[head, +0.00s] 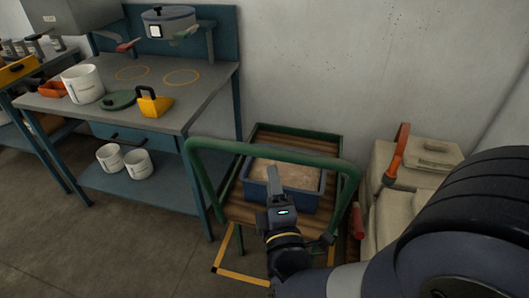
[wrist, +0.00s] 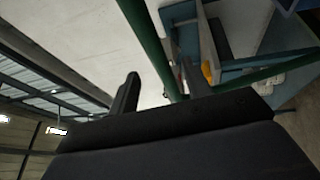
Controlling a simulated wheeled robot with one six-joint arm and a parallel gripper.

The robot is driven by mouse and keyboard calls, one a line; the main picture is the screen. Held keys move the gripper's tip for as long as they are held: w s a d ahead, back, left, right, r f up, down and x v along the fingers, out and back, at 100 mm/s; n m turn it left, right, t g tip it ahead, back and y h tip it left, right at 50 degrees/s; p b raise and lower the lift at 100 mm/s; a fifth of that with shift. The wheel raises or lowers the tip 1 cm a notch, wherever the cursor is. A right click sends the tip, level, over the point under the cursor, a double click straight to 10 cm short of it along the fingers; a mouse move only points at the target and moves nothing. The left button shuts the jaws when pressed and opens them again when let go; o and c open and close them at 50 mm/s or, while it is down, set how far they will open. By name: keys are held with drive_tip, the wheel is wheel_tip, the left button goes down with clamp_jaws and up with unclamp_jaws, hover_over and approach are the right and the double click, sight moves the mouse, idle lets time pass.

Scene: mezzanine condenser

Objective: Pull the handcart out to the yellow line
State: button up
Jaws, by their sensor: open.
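The handcart has a green tube handle (head: 270,150) and a slatted wooden deck (head: 245,216). It stands against the wall and carries a blue crate (head: 285,196) of pale material. My gripper (head: 290,178) is open and empty, just below the handle's top bar in the picture. In the wrist view the green tube (wrist: 150,45) runs down between the fingers of my gripper (wrist: 162,85); I cannot tell how deep it sits. The yellow line (head: 243,275) lies on the floor at the cart's near side, partly hidden by my arm.
Pale sacks (head: 425,160) and an orange-handled tool (head: 396,155) sit close on the right. The floor at front left is clear.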

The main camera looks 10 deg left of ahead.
drive_tip(key=x, duration=1)
drive_tip(key=shift+w+a+r+n+p, duration=0.15)
drive_tip(key=shift+a+r+n+p, duration=0.1)
drive_tip(key=shift+r+n+p, duration=0.1)
drive_tip(key=shift+c, duration=0.5)
clamp_jaws()
